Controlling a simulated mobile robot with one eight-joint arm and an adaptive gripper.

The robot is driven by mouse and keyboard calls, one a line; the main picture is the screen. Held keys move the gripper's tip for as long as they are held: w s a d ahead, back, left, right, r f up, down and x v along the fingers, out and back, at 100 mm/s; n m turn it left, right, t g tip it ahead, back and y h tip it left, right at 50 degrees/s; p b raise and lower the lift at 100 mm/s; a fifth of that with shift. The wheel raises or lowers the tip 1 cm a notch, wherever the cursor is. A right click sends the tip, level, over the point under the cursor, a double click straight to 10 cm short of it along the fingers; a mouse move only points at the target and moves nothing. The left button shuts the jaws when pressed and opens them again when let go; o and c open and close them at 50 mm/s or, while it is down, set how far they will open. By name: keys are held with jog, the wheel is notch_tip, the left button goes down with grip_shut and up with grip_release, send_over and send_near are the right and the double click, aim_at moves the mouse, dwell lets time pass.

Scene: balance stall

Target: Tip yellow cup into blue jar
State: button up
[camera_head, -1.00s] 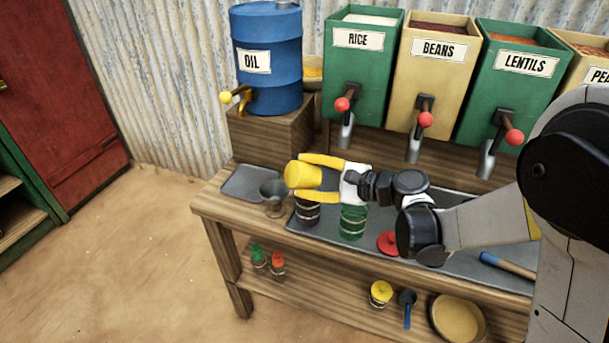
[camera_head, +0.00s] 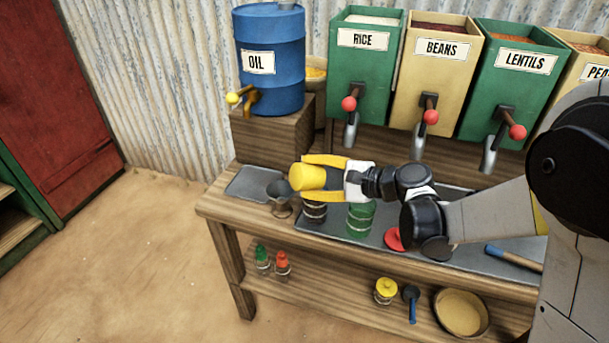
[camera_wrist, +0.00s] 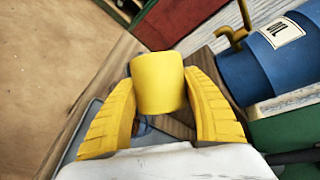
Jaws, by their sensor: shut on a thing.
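My gripper (camera_head: 325,177) is shut on the yellow cup (camera_head: 308,177), one yellow finger on each side. In the head view the cup lies nearly on its side, held above the bench, its left end close over a grey metal funnel-like vessel (camera_head: 281,204). In the wrist view the cup (camera_wrist: 158,82) sits between the fingers; its inside is hidden. A dark banded jar (camera_head: 314,214) stands just below the cup, partly hidden. I cannot clearly make out a blue jar; a small blue patch (camera_wrist: 143,123) shows below the cup in the wrist view.
A green jar (camera_head: 360,219) and a red lid (camera_head: 393,239) are on the bench tray. The blue oil drum (camera_head: 268,60) stands behind on a wooden block (camera_head: 270,137). Dispensers with red-knobbed taps line the back. The grey mat (camera_head: 252,183) at left is mostly bare.

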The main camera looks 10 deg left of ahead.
aim_at(297, 174)
jog(key=shift+s+a+r+n+h+p, duration=0.15)
jog(key=shift+s+n+h+p, duration=0.1)
jog(key=shift+n+h+p, duration=0.25)
jog(key=shift+s+a+n+t+h+p, duration=0.3)
jog(key=shift+n+h+p, duration=0.1)
jog(key=shift+h+p, duration=0.15)
jog(key=shift+s+a+n+h+p, duration=0.15)
jog(key=shift+n+h+p, duration=0.25)
jog(key=shift+p, duration=0.3)
jog(key=shift+a+r+n+t+h+p, duration=0.2)
jog(key=shift+n+t+h+p, duration=0.45)
jog(key=shift+p, duration=0.4)
jog(key=shift+s+a+r+n+t+h+p, duration=0.15)
jog(key=shift+s+n+t+h+p, duration=0.1)
jog(key=shift+n+h+p, duration=0.2)
jog(key=shift+a+n+t+h, duration=0.1)
jog(key=shift+n+t+h, duration=0.2)
jog(key=shift+h, duration=0.05)
jog(key=shift+s+n+t+h+b, duration=0.1)
jog(key=shift+n+t+h+b, duration=0.3)
jog(key=shift+n+t+h, duration=0.55)
jog(key=shift+f+n+t+h+b, duration=0.2)
jog(key=shift+n+t+h+b, duration=0.75)
jog(key=shift+n+h+b, duration=0.15)
jog(key=shift+r+n+t+h+b, duration=0.55)
jog(key=shift+n+t+h+b, duration=0.1)
jog(key=shift+n+t+b, duration=0.3)
jog(key=shift+r+t, duration=0.25)
